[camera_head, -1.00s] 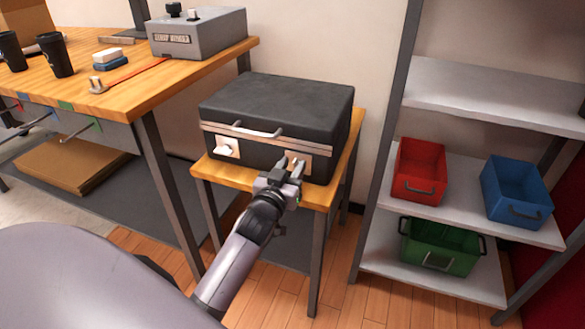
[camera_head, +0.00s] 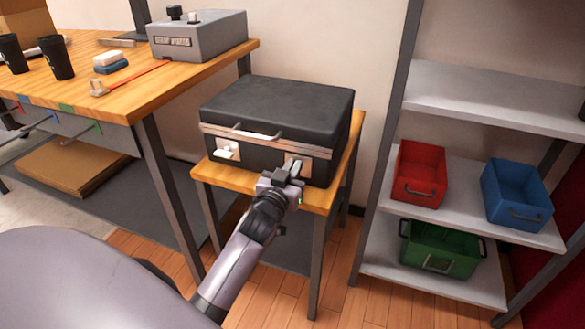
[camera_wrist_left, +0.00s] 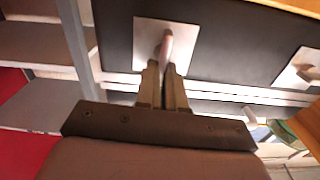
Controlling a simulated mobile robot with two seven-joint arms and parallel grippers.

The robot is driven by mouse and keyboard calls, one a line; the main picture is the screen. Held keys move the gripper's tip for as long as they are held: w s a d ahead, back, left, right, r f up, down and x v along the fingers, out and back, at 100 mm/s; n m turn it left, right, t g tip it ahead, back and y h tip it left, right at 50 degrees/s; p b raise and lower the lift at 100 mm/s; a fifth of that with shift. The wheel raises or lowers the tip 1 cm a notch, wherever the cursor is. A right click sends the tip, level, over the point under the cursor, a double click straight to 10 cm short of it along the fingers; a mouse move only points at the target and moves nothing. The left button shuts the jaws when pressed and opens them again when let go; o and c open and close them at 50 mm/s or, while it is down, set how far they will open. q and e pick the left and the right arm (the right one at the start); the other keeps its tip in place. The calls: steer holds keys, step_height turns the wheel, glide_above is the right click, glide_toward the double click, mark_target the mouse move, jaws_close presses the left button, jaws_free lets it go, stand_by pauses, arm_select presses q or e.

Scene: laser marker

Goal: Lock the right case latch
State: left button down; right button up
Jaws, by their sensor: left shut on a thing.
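The black case (camera_head: 285,108) lies closed on a small wooden stand (camera_head: 228,177), with a handle (camera_head: 257,132) on its front. The right case latch (camera_head: 297,160) is on the front face's right side, partly hidden by my gripper. My left gripper (camera_head: 290,171) is at that latch. In the left wrist view, the fingers (camera_wrist_left: 164,82) are shut on the latch's lever (camera_wrist_left: 166,46), which stands out from a pale plate (camera_wrist_left: 150,45). The left case latch (camera_head: 227,150) shows as a white lever on a pale plate. My right gripper is not in view.
A workbench (camera_head: 140,90) with a grey machine (camera_head: 198,38) and cups stands at left. A shelf rack (camera_head: 470,215) at right holds a red bin (camera_head: 420,172), a blue bin (camera_head: 515,192) and a green bin (camera_head: 440,248). Floor shows before the stand.

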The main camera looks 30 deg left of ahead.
arm_select(q)
steer(key=shift+d+m, duration=0.15)
steer(key=shift+m, duration=0.45)
steer(key=shift+d+m+p, duration=0.15)
steer(key=shift+m+p, duration=0.3)
steer(key=shift+m, duration=0.45)
steer(key=m, duration=0.4)
steer(key=shift+w+d+f+m, duration=0.15)
steer(key=shift+d+f+m, duration=0.1)
steer(key=shift+d+m, duration=0.05)
steer(key=m, duration=0.3)
steer(key=shift+d+f+m, duration=0.2)
steer(key=shift+f+m, duration=0.1)
steer(key=m, duration=0.4)
steer(key=shift+d+f, duration=0.1)
steer(key=shift+f, duration=0.25)
steer(key=shift+f+m+b, duration=0.1)
steer(key=shift+m+b, duration=0.25)
steer(key=shift+m, duration=0.45)
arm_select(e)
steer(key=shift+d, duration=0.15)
arm_select(q)
steer(key=shift+m, duration=0.4)
